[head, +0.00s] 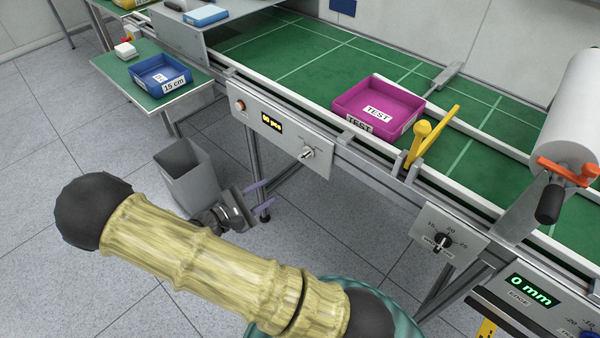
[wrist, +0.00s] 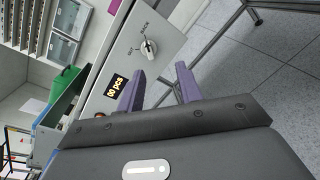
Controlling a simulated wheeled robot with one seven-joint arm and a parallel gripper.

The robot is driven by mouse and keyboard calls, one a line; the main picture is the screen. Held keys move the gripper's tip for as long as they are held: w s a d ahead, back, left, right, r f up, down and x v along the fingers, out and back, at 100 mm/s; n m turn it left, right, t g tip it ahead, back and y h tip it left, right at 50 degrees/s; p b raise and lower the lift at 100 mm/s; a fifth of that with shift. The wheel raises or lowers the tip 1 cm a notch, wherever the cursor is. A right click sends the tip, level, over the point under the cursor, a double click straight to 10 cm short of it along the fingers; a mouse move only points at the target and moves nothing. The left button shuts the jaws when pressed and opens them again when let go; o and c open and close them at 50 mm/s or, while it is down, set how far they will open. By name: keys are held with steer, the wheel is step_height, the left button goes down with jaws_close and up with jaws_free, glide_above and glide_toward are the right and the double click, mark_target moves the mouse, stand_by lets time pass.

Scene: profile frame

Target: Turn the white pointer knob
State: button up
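The white pointer knob (head: 307,153) sits on a grey control panel (head: 283,125) on the front of the green-topped conveyor frame.
A black pointer knob (head: 443,242) is on another panel to the right. A magenta TEST bin (head: 378,106) stands on the conveyor beside a yellow lever (head: 421,130). A grey waste bin (head: 184,172) stands on the floor behind my arm. A blue bin (head: 160,76) sits on a side table.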

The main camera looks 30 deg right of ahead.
mark_target(302, 157)
steer(key=shift+w+a+f+n+t+h, duration=0.15)
steer(key=shift+w+a+f+n+t, duration=0.2)
steer(key=shift+t, duration=0.2)
steer(key=shift+w+a+f+n+t+h, duration=0.15)
steer(key=shift+w+a+n+t, duration=0.15)
steer(key=shift+w+t, duration=0.2)
steer(key=x, duration=1.7)
steer(key=shift+w+d+f+b, duration=0.1)
steer(key=shift+d+b, duration=0.05)
steer(key=shift+b, duration=0.15)
steer(key=shift+c, duration=0.2)
jaws_close()
